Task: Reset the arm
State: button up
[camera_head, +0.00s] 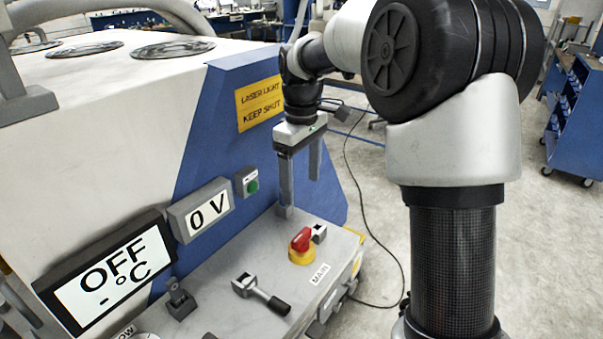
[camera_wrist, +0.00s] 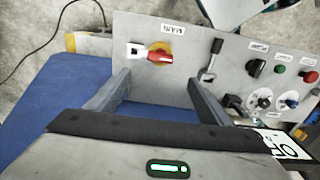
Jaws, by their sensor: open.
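My arm (camera_head: 450,150) rises at the right of the head view, bends over at the top and reaches left. My gripper (camera_head: 300,192) hangs from it with fingers pointing down, above the far end of the grey control panel (camera_head: 225,295). The fingers are spread apart and nothing shows between them. In the wrist view my gripper (camera_wrist: 158,80) also has an empty gap between its fingers. Near it is a red rotary switch (camera_head: 301,241) on a yellow base, labelled MAIN; it also shows in the wrist view (camera_wrist: 160,56). The gripper does not appear to hold it.
A black-handled lever (camera_head: 262,293) lies on the panel. A display (camera_head: 105,275) reads OFF and - °C; another (camera_head: 203,209) reads 0 V. A green button (camera_head: 252,186) and a yellow laser warning sign (camera_head: 258,101) are on the machine. Floor (camera_head: 365,215) at right has a cable.

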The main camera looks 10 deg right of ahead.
jog(key=shift+r, duration=0.6)
jog(key=shift+r, duration=0.1)
jog(key=s+d+r+m+t+p, duration=0.1)
jog(key=s+r+m, duration=0.3)
jog(key=s, duration=0.9)
jog(key=s+d+r+m+t+p, duration=0.2)
jog(key=s+r+m+t+p, duration=0.2)
jog(key=s, duration=0.9)
jog(key=shift+r+m+t, duration=0.3)
jog(key=shift+r+m, duration=0.3)
jog(key=shift+r, duration=0.05)
